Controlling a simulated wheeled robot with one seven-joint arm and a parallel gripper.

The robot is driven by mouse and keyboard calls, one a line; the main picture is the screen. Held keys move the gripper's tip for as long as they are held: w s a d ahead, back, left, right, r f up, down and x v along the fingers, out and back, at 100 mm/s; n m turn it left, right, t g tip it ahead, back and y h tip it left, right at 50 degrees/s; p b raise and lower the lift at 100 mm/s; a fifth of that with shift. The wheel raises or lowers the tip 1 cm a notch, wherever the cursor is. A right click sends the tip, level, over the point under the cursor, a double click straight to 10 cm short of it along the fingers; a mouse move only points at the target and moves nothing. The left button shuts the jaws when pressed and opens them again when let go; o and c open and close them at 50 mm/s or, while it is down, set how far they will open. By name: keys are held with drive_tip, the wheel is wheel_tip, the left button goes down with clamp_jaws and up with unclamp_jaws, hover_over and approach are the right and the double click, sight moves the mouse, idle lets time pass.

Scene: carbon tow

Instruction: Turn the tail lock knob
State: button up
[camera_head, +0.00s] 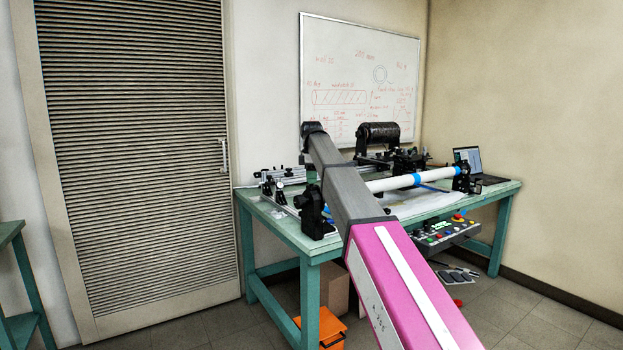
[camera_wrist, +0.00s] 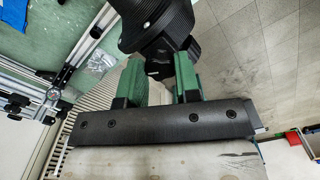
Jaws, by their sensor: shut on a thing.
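In the wrist view my gripper (camera_wrist: 159,67) has two green fingers, one on each side of a small black knob (camera_wrist: 160,70). They are shut on it. The knob sits at the lower side of a round, ridged black tail unit (camera_wrist: 155,22). In the head view a black unit, apparently the same one, stands at the near left corner of the bench (camera_head: 313,215). My own grey and pink arm crosses in front of the bench there, and the gripper and knob are not visible in that view.
A white tube with blue bands (camera_head: 440,174) runs across the bench to the right. Aluminium rails (camera_wrist: 84,45) lie left of the unit. A black drum (camera_head: 378,135) and a laptop (camera_head: 468,158) stand farther back. A control panel (camera_head: 443,232) hangs at the front.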

idle(0.5)
drive_tip(key=o, duration=0.9)
wheel_tip(320, 180, up, 11)
drive_tip(key=shift+f, duration=0.1)
